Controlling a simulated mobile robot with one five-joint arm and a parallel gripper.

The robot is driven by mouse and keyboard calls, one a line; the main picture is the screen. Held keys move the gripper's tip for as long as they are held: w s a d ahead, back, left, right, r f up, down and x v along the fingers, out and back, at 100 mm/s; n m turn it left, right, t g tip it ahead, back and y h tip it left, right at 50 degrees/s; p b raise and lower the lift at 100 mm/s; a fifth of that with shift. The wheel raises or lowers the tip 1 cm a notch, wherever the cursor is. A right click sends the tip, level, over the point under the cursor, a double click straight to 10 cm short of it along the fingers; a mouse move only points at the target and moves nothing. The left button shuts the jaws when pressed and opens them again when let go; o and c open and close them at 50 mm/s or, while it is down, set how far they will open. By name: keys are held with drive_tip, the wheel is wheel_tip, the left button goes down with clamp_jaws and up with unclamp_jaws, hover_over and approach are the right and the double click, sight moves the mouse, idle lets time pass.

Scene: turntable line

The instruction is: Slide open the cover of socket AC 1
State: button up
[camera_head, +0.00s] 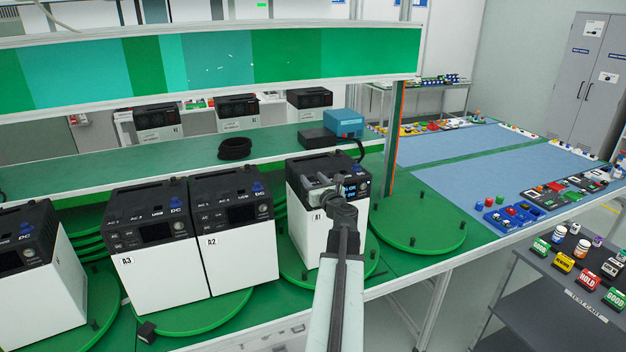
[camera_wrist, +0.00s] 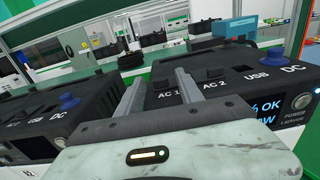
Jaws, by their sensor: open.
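The unit marked A1 (camera_head: 300,208) is a white box with a black top, on a green turntable. In the wrist view its black top (camera_wrist: 250,88) carries the printed labels AC 1, AC 2, USB and DC. The dark cover of socket AC 1 (camera_wrist: 164,83) shows just behind its label, between my fingers. The AC 2 cover (camera_wrist: 214,72) lies to the right of the right finger. My gripper (camera_wrist: 160,80) is open, its two grey fingers either side of AC 1; contact cannot be told. In the head view my gripper (camera_head: 324,184) is over the top of A1, and hides part of it.
Units A2 (camera_head: 235,250) and A3 (camera_head: 150,275) stand to the left on another turntable. An empty green turntable (camera_head: 418,222) is to the right. A blue device (camera_head: 344,123) and a black cable coil (camera_head: 235,149) lie behind. A blue DC knob (camera_wrist: 292,53) rises right of my gripper.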

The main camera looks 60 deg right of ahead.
drive_tip(key=shift+w+d, duration=0.3)
drive_tip(key=shift+w, duration=0.1)
clamp_jaws()
drive_tip(key=shift+s, duration=0.1)
idle(1.0)
